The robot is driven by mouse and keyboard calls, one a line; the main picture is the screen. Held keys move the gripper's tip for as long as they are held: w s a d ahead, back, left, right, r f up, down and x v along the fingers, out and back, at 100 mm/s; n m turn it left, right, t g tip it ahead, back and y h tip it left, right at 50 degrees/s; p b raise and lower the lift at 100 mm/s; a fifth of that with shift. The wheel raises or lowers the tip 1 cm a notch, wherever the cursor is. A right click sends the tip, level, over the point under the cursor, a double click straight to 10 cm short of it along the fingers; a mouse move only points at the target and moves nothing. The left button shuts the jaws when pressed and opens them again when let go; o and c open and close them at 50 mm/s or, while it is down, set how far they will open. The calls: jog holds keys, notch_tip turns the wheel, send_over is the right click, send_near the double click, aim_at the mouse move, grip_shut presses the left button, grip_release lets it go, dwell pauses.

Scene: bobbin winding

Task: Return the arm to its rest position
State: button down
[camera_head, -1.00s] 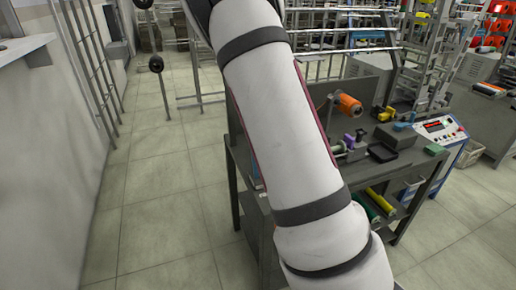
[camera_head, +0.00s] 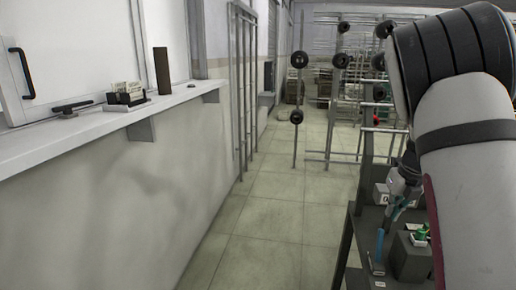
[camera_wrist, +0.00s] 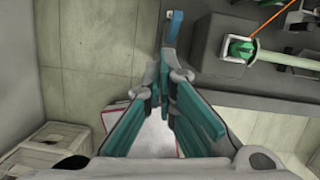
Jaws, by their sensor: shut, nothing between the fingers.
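My arm fills the right side of the head view. My gripper (camera_head: 397,207) shows there beside it, over a dark workbench (camera_head: 364,225). In the wrist view my gripper (camera_wrist: 164,72) has teal fingers that meet at the tips. It is shut, with nothing between the fingers. Its tips show in front of the bench's edge, close in the picture to an upright blue piece (camera_wrist: 174,28). How far apart they are in depth I cannot tell.
A grey block with a green part (camera_wrist: 240,49) sits on the bench, with an orange thread above it. A pale crate (camera_wrist: 45,148) stands on the floor. A wall ledge (camera_head: 110,118) runs along the left. Racks with black discs (camera_head: 299,60) stand behind. The tiled floor between is clear.

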jog(key=s+a+r+n+y, duration=0.1)
jog(key=s+a+r+n, duration=0.55)
jog(key=a+n, duration=0.3)
jog(key=s+a+r+n+y, duration=0.1)
jog(key=s+a+r+n, duration=0.5)
jog(key=s+a+n, duration=0.3)
jog(key=s+a+n+t+h, duration=0.1)
jog(key=s+a+n, duration=0.1)
jog(key=s+n, duration=0.5)
jog(key=s+a+n, duration=0.2)
jog(key=s+n, duration=0.6)
jog(key=n, duration=0.4)
jog(key=shift+s+a+r+t+h, duration=0.2)
jog(key=shift+a+t+h, duration=0.1)
jog(key=shift+t+h, duration=0.1)
jog(key=shift+d, duration=0.1)
